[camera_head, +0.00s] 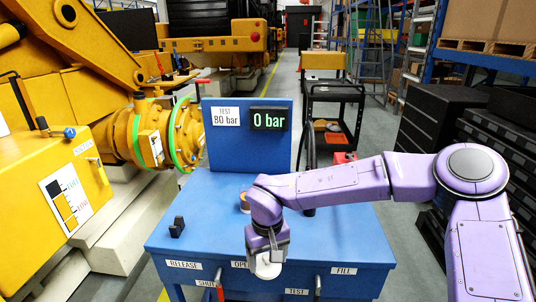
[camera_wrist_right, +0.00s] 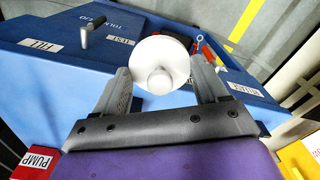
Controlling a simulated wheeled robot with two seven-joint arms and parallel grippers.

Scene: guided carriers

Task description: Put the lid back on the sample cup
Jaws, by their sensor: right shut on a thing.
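My right gripper (camera_head: 267,246) points down over the front part of the blue bench and is shut on a white round lid (camera_head: 268,268). In the right wrist view, the lid (camera_wrist_right: 166,48) is a white disc with a round knob, and the knob sits between the two grey fingers of the gripper (camera_wrist_right: 160,78). My left gripper is not in view.
The blue bench (camera_head: 345,235) has an upright panel with a "0 bar" display (camera_head: 270,118) at its back. A small black block (camera_head: 178,227) stands at the bench's left. Labelled levers line the front edge. Yellow machinery (camera_head: 95,105) is at the left.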

